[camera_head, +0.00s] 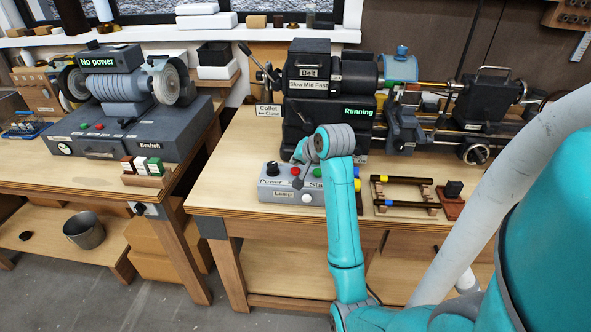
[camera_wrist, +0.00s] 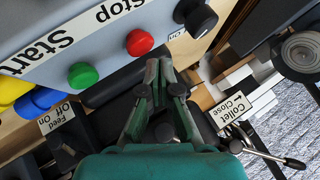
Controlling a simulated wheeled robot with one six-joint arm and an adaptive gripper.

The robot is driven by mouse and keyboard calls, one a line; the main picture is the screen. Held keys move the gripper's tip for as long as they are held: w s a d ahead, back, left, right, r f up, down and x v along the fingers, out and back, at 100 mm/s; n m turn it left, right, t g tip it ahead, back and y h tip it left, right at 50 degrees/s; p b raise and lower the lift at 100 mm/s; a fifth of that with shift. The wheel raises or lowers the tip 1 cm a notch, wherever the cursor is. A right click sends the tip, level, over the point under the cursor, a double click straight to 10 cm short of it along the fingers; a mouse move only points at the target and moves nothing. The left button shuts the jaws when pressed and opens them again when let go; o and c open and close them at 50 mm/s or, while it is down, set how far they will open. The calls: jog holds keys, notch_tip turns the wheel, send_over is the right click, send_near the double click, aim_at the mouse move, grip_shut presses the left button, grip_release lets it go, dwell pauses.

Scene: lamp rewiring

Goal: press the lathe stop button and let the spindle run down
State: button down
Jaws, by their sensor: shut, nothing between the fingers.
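The lathe (camera_head: 330,80) stands at the back of the right bench, and its green display (camera_head: 358,112) reads "Running". The grey control box (camera_head: 268,190) sits at the bench front. Its red stop button (camera_head: 295,171) shows beside the green start button (camera_head: 316,172). In the wrist view the red button (camera_wrist: 140,42) is next to the "Stop" label, with the green button (camera_wrist: 83,75) lower left. My gripper (camera_wrist: 159,62) is shut and empty. In that view its fingertips are just below the red button; I cannot tell whether they touch the box. The spindle's motion cannot be told.
A black power knob (camera_head: 272,168) is on the same box, left of the red button. A rack with dark rods (camera_head: 405,193) lies to the right on the bench. The collet lever (camera_head: 258,65) sticks out at the lathe's left. A grinder (camera_head: 112,85) reading "No power" stands on the left bench.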

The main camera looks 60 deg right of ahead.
aim_at(297, 171)
jog(key=shift+f, duration=1)
dwell(1.1)
jog(key=shift+r, duration=3.5)
jog(key=shift+s, duration=0.1)
